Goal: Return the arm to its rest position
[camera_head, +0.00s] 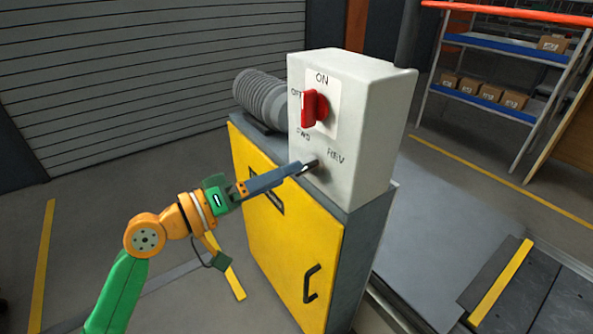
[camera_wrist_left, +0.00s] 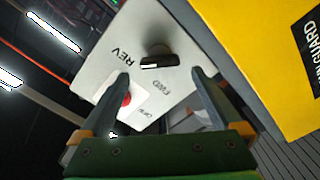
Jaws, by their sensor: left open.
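My left arm reaches in from the lower left in the head view, green and orange. My left gripper (camera_head: 302,168) is level with the lower front of a white control box (camera_head: 365,130). In the left wrist view my gripper (camera_wrist_left: 160,78) is open, its fingers apart and empty. A black selector knob (camera_wrist_left: 158,62) between the REV and FWD labels lies ahead of the gap between them; I cannot tell whether they touch it. In the head view the fingertips cover most of this knob. My right gripper is in neither view.
A red rotary switch (camera_head: 314,108) sits above the selector. The box stands on a grey cabinet with a yellow door (camera_head: 290,245) and black handle (camera_head: 312,283). A ribbed motor (camera_head: 262,97) is behind it. A shelf (camera_head: 500,98) with cartons is at right. Floor at left is clear.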

